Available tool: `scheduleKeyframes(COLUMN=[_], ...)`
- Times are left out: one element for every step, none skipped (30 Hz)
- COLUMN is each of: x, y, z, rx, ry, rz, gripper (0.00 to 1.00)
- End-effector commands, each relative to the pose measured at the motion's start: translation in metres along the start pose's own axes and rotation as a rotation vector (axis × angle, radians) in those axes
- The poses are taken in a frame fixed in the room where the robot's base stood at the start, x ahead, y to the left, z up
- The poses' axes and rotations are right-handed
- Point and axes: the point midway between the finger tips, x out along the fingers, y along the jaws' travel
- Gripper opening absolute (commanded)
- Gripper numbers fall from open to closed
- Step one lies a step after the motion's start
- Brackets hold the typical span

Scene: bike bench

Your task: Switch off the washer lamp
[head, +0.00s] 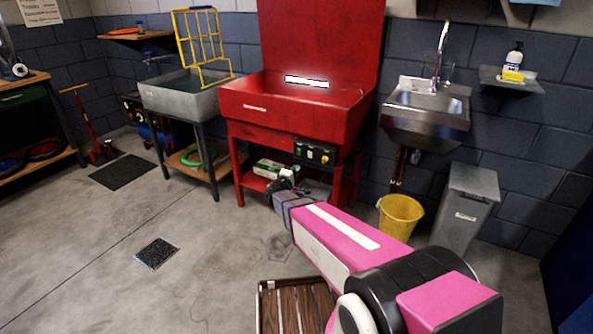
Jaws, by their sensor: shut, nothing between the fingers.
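The red parts washer (290,110) stands against the back wall with its red lid raised. A bright white strip, which looks like the lit washer lamp (306,81), shows at the back of its basin. A dark control box (315,152) with small coloured controls, one of them yellow, is on the washer's front right. Which control works the lamp is too small to tell. My gripper (282,184) is shut and empty, low in front of the washer. In the picture it is below and left of the control box, apart from it. Its fingertips are small and dark against the lower shelf.
A grey sink (185,97) with a yellow rack (203,45) stands left. A steel basin (425,112), a yellow bucket (400,215) and a grey bin (466,205) are right. A wooden slatted crate (295,305) is near my arm. The floor at left centre is mostly clear.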

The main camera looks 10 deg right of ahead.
Motion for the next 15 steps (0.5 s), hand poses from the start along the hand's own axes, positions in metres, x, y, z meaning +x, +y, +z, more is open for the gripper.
scheduleKeyframes(x=[0.012,0.018,0.025,0.031,0.037,0.044,0.050,0.056,0.063,0.068,0.073,0.080,0.085,0.089,0.094], y=[-0.001,-0.001,-0.002,-0.002,-0.002,-0.002,-0.002,-0.002,-0.001,-0.001,-0.001,-0.001,-0.001,-0.002,-0.001], z=[-0.002,-0.002,-0.001,-0.001,-0.001,-0.002,-0.001,-0.001,-0.001,-0.002,-0.002,-0.001,-0.001,-0.001,-0.001], rx=[0.000,0.000,0.000,0.000,0.000,0.000,0.000,0.000,0.000,0.000,0.000,0.000,0.000,0.000,0.000], ry=[-0.002,-0.002,-0.002,-0.002,-0.002,-0.002,-0.002,-0.002,-0.002,-0.002,-0.001,-0.001,-0.001,-0.001,-0.001], rz=[0.000,0.000,0.000,0.000,0.000,-0.001,-0.001,0.000,0.000,0.001,0.000,0.000,0.000,0.000,0.000], gripper=[0.00,0.00,0.00,0.00,0.00,0.00,0.00,0.00,0.00,0.00,0.00,0.00,0.00,0.00,0.00])
